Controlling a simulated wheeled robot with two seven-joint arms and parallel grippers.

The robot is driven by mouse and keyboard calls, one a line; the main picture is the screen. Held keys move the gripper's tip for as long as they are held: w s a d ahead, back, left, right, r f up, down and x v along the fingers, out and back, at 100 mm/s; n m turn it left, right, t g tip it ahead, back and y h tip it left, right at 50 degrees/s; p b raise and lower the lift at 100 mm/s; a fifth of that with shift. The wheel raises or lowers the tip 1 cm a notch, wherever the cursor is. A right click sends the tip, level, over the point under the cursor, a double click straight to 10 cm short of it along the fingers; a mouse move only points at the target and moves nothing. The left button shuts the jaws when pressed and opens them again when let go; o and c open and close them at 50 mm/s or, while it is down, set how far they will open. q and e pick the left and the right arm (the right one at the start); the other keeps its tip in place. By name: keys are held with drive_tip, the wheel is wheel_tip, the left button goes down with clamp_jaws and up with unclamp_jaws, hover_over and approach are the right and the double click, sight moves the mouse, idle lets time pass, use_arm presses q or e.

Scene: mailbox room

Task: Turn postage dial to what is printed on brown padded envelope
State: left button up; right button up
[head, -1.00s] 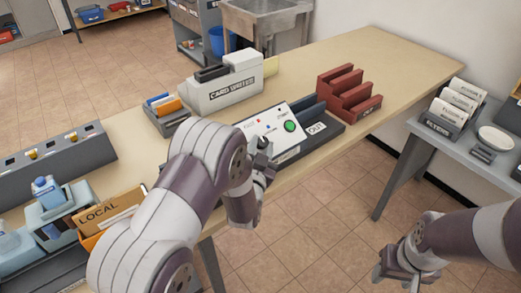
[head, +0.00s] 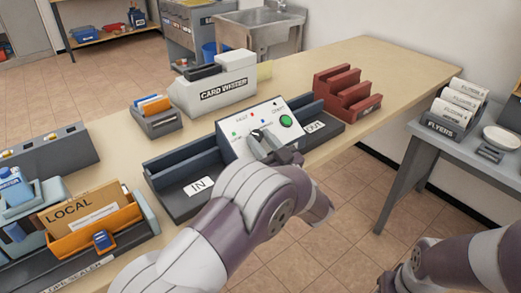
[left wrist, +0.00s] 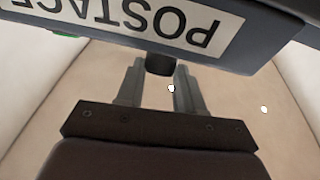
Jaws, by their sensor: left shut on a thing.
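The postage machine (head: 268,117) has a sloped white panel with small coloured marks and a green button (head: 286,121). Its dark dial (head: 256,134) is low on the panel, partly covered by my left gripper (head: 272,146). In the left wrist view the dark knob (left wrist: 160,64) sits between the fingertips of my left gripper (left wrist: 160,82), below an upside-down POSTAGE label (left wrist: 130,22). The gripper is shut on the knob. The dial's exact setting is too small to read. A brown envelope (head: 80,210) printed LOCAL stands in an orange tray. My right gripper (head: 388,282) is mostly cut off at the bottom edge.
An IN tray (head: 180,205) and an OUT tray (head: 345,131) flank the machine. A card writer (head: 222,85) and red rack (head: 348,92) stand behind. A side table with flyers (head: 450,115) is at right.

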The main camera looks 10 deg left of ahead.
use_arm(q)
drive_tip(key=shift+w+d+n+g+y+b, duration=0.15)
drive_tip(key=shift+n+g+y+b, duration=0.3)
drive_tip(key=shift+n+g+y, duration=0.5)
drive_tip(key=shift+n, duration=0.35)
drive_tip(key=o, duration=1)
drive_tip(key=shift+o, duration=0.2)
drive_tip(key=v, duration=1.2)
drive_tip(key=shift+d, duration=0.35)
